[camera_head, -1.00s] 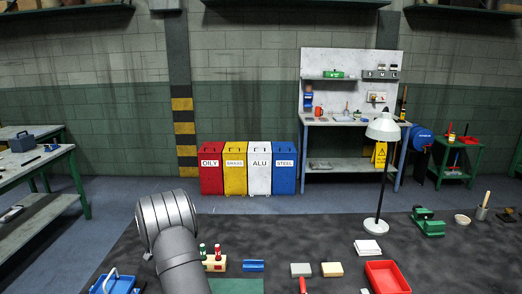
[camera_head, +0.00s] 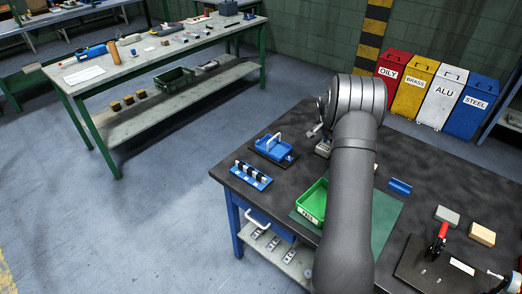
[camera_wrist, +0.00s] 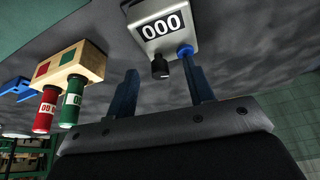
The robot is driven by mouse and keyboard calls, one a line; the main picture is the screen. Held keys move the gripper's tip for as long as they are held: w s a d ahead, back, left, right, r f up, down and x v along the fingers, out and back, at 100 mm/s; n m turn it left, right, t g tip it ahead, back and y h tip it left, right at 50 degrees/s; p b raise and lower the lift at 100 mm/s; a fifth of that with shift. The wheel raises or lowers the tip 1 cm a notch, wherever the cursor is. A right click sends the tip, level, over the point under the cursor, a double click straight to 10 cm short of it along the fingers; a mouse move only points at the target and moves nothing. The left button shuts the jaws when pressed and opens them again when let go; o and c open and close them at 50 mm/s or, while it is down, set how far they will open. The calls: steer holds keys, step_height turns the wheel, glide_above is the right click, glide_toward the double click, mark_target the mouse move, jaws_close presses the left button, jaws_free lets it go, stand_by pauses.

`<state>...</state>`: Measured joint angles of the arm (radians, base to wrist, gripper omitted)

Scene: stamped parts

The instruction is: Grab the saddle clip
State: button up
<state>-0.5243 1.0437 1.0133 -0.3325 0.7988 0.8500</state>
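I cannot clearly pick out a saddle clip. A small blue bent part (camera_head: 400,187) lies on the dark bench top right of my arm; a blue part (camera_wrist: 15,90) also shows at the left edge of the wrist view. In the head view my arm hides most of the gripper.
A wooden block (camera_wrist: 70,60) holds red and green gauges. The bench carries a green bin (camera_head: 312,203), a blue fixture (camera_head: 272,148), a blue rack (camera_head: 252,175), a grey block (camera_head: 447,215), a tan block (camera_head: 482,233) and a red-handled clamp (camera_head: 437,243). Metal pieces (camera_head: 273,243) lie on the shelf below.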

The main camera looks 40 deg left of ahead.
stand_by(0.3)
steer(key=s+a+r+n+g+y, duration=0.1)
steer(key=s+a+r+n, duration=0.4)
steer(key=s, duration=0.5)
steer(key=s+a+r+n+g, duration=0.2)
steer(key=s+a+r+n, duration=0.2)
steer(key=s+a+n, duration=0.55)
steer(key=s+a+r+n+g+y, duration=0.1)
steer(key=s+a+r+n, duration=0.35)
steer(key=s, duration=0.65)
glide_above(242, 163)
step_height(242, 163, down, 12)
steer(key=shift+s+d+r, duration=0.1)
steer(key=shift+f, duration=2.7)
jaws_close()
